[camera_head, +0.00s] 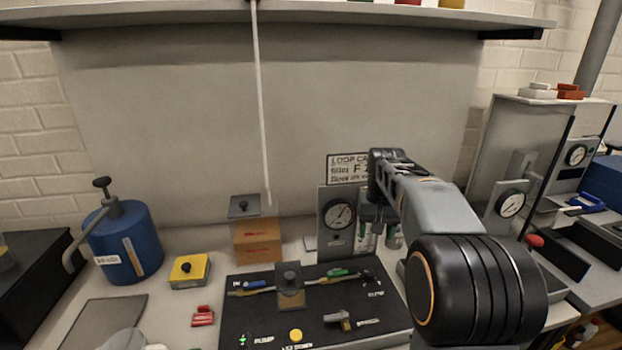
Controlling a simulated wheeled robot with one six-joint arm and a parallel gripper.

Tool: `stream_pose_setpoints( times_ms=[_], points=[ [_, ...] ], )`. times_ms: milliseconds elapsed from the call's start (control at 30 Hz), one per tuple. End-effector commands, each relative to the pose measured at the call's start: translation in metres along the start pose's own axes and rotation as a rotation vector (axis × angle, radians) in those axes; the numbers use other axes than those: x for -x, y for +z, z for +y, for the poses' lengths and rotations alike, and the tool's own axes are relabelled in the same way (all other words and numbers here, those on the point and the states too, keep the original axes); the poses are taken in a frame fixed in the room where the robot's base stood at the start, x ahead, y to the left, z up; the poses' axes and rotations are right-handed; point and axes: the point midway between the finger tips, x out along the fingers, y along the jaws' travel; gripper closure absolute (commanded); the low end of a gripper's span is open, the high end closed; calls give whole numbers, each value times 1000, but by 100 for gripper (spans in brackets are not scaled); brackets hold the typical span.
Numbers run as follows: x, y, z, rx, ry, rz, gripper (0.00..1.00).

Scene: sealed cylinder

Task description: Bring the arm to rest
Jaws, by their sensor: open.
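My arm reaches in from the lower right, with its large black joint close to the camera. My gripper (373,212) points down in front of the grey gauge panel (337,241), at the back of the bench. Its fingers are small and dark here, stand apart, and hold nothing that I can see. The arm hides part of the sign and of the items behind it. I cannot tell whether the gripper touches the small green-labelled items (364,236) beside it.
A black control board (262,317) lies in front. A blue pump canister (129,246), a yellow box (189,271), a red piece (203,316) and an orange-brown box (257,240) stand left. A thin rod (261,110) hangs from the shelf (200,15). Another gauge (510,204) stands right.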

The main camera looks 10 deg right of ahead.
Motion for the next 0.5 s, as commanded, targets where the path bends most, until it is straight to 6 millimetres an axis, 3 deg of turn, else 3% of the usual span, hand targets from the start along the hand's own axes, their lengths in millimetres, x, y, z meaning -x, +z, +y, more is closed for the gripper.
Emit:
stream_pose_setpoints(
  times_ms=[67, 167, 500],
  points=[
    [-10, -3, 0, 10, -1, 19, 41],
    [-34, 13, 0, 26, -2, 21, 41],
    [-67, 146, -28, 189, -21, 178, 41]
  ],
)
